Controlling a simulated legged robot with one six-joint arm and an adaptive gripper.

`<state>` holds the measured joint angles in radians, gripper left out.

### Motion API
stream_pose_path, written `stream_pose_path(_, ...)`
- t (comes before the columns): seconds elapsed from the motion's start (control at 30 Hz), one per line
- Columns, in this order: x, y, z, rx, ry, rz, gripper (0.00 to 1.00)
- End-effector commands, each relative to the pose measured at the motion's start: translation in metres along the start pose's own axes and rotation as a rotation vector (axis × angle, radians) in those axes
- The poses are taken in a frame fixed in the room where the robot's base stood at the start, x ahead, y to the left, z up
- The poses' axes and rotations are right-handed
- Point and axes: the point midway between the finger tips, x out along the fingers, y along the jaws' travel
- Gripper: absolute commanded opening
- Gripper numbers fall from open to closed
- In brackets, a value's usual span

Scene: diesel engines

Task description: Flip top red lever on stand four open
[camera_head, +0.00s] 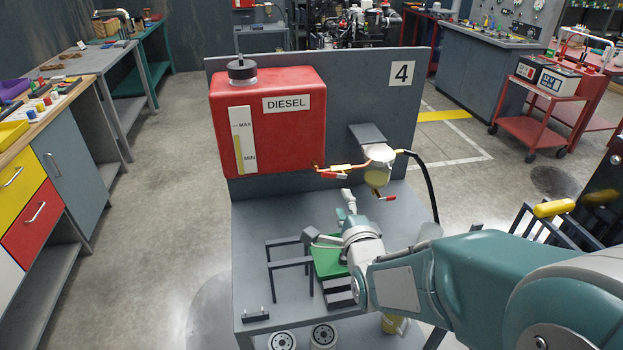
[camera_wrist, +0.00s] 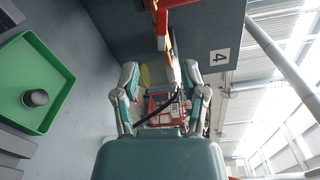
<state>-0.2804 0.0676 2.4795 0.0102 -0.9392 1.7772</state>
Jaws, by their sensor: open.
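Stand four is a grey panel (camera_head: 400,120) with a "4" sign. A red diesel tank (camera_head: 285,135) is on its front. The top red lever (camera_head: 333,175) sits on the fuel line left of the fuel filter (camera_head: 378,172). A lower red lever (camera_head: 387,198) is under the filter. My gripper (camera_head: 327,212) is open and empty, below the top lever and apart from it. In the wrist view my gripper (camera_wrist: 160,68) has its fingers spread. A red part, probably the top lever (camera_wrist: 162,20), is beyond the fingertips near the upper edge.
A green tray (camera_head: 328,258) lies on the stand's bench under my gripper; in the wrist view the tray (camera_wrist: 62,85) holds a dark round part. A dark bracket frame (camera_head: 290,264) stands left of it. A black hose (camera_head: 430,185) hangs right of the filter.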

Motion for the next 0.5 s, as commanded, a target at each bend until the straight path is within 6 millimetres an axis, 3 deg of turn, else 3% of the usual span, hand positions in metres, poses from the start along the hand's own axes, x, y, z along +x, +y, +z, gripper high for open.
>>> stream_pose_path(0.27, 0.016, 0.001, 0.005, 0.061, -0.018, -0.035, 0.56)
stream_pose_path(0.5, 0.059, 0.000, 0.005, 0.060, -0.017, -0.035, 0.56)
